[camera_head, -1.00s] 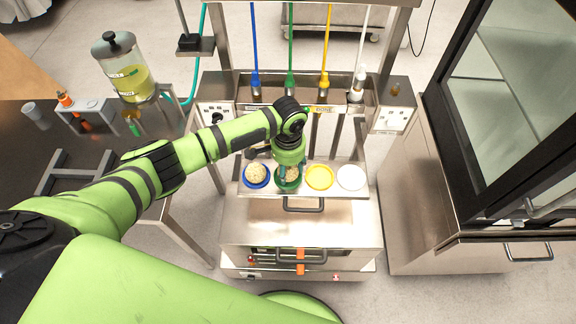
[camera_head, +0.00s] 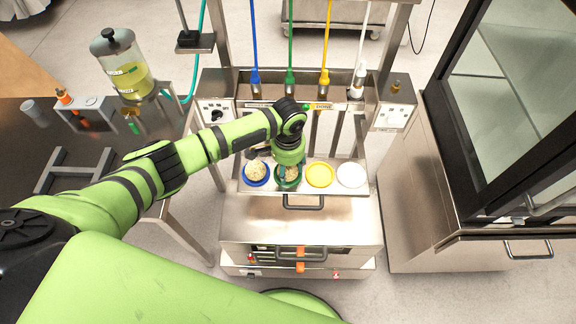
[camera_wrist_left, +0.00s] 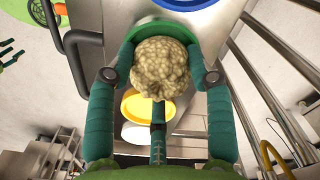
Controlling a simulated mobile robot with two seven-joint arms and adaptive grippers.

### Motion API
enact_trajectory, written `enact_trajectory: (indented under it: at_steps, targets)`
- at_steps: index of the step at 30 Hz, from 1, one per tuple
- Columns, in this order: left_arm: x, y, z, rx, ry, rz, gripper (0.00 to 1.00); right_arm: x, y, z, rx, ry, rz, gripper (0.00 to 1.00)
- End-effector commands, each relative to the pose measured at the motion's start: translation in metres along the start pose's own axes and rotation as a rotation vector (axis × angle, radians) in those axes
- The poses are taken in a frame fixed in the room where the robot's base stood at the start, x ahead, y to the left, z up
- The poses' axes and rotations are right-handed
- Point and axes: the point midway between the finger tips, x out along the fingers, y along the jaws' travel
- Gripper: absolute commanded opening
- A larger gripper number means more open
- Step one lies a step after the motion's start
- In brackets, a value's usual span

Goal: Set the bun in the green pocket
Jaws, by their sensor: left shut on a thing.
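My left gripper (camera_head: 289,174) is shut on a pale, lumpy bun (camera_wrist_left: 160,68), its fingers on both sides of it. The bun is over the green pocket (camera_head: 287,185), second from the left in the row. In the left wrist view the bun hides most of the green pocket; part of its rim (camera_wrist_left: 133,29) shows. I cannot tell whether the bun touches the pocket floor. My right gripper (camera_wrist_left: 12,51) shows small at the left edge of the left wrist view, its fingers apart and empty.
The yellow pocket (camera_head: 319,175) and white pocket (camera_head: 351,175) are empty. A dark handle (camera_head: 303,204) is in front of the row. A steel cabinet (camera_head: 420,200) stands at the right.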

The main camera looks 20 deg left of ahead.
Motion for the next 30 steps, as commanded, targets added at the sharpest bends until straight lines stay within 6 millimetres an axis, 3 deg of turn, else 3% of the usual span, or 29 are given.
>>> enact_trajectory:
  at_steps: [4, 5, 6, 7, 30]
  targets:
    - [-0.0003, 0.0001, -0.0003, 0.0, 0.001, 0.0, 0.18, -0.0001, 0.0001, -0.0001, 0.0, 0.0, 0.0, 0.4]
    - [-0.0003, 0.0001, -0.0003, 0.0, 0.001, 0.0, 0.56, -0.0001, 0.0, -0.0001, 0.0, 0.0, 0.0, 0.4]
    - [-0.0003, 0.0001, -0.0003, 0.0, 0.001, 0.0, 0.72, -0.0001, 0.0, -0.0001, 0.0, 0.0, 0.0, 0.4]
    - [-0.0004, 0.0001, -0.0003, 0.0, 0.001, 0.0, 0.8, -0.0001, 0.0, -0.0001, 0.0, 0.0, 0.0, 0.4]
    - [-0.0036, 0.0001, -0.0002, 0.0, 0.0, 0.0, 0.8, -0.0038, -0.0004, -0.0004, -0.001, 0.0, -0.001, 0.4]
